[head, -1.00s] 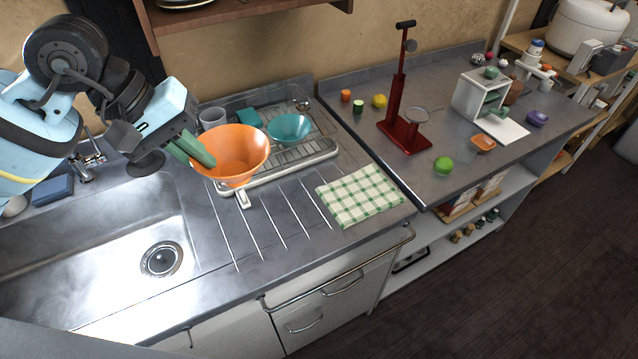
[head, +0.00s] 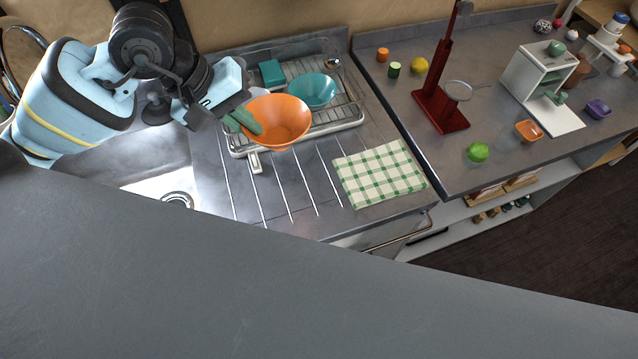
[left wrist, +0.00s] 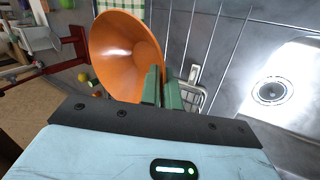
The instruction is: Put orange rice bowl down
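The orange rice bowl (head: 285,118) is upright over the front left part of the dish rack, in front of the teal bowl (head: 318,88). My left gripper (head: 246,121) has its green fingers at the bowl's left rim. In the left wrist view the fingers (left wrist: 162,90) pinch the rim of the orange bowl (left wrist: 122,48), whose inside is empty. Whether the bowl's base touches anything below is hidden. My right gripper is not in view.
The wire dish rack (head: 345,122) also holds a teal sponge (head: 272,73). A green checked cloth (head: 380,174) lies on the ridged drainboard to the right. Bare drainboard lies in front of the rack. A red stand (head: 440,108) is on the neighbouring counter.

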